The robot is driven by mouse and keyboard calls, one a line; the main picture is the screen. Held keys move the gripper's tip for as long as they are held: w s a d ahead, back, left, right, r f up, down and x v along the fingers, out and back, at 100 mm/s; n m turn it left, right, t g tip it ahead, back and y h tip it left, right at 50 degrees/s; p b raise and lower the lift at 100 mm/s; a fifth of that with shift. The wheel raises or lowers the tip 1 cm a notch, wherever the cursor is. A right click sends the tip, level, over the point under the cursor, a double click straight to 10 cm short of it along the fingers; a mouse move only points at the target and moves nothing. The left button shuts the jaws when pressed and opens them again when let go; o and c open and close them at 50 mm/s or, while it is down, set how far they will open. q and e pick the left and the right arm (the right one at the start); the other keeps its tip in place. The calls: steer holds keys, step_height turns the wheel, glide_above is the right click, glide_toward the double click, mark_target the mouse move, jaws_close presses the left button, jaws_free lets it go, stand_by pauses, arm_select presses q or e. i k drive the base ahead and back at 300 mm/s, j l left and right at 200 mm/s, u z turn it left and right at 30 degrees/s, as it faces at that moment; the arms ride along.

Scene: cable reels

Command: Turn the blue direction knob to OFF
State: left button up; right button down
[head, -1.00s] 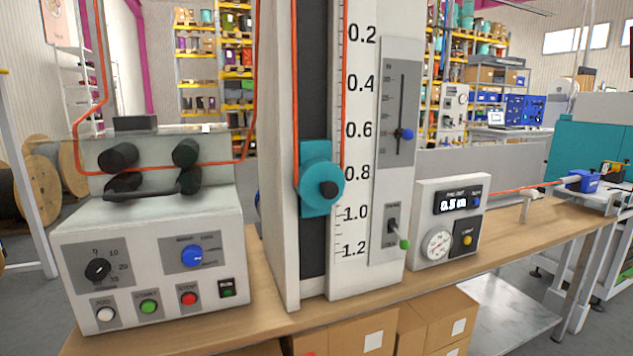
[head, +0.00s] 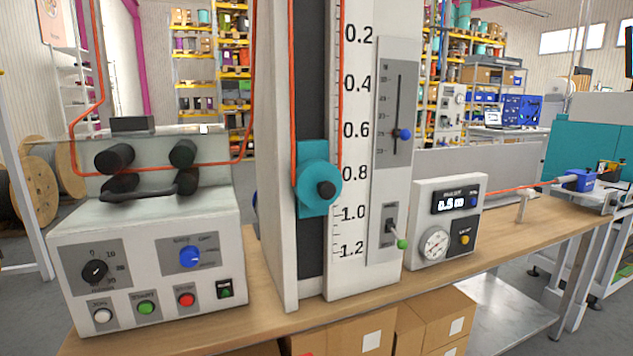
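The blue direction knob (head: 190,257) sits on a grey plate on the front of the white control box (head: 225,280) at the left. Small labels are printed around the knob, but they are too blurred to read, and I cannot tell which one it points to. Neither of my grippers is in the head view, and nothing touches the knob.
On the same box are a black dial (head: 94,271), a white button (head: 102,315), a green button (head: 146,308), a red button (head: 186,300) and a small dark switch (head: 225,288). A tall scale column (head: 357,285) with a teal carriage (head: 318,210) stands right of it on the wooden bench (head: 400,297).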

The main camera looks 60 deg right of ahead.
mark_target(189, 255)
steer(key=i+z, duration=0.1)
steer(key=z, duration=0.3)
steer(key=i+j+z, duration=0.1)
steer(key=z, duration=0.3)
steer(key=i+j+z, duration=0.1)
steer(key=z, duration=0.3)
steer(key=i+j+z, duration=0.1)
steer(key=z, duration=0.3)
steer(key=j, duration=0.1)
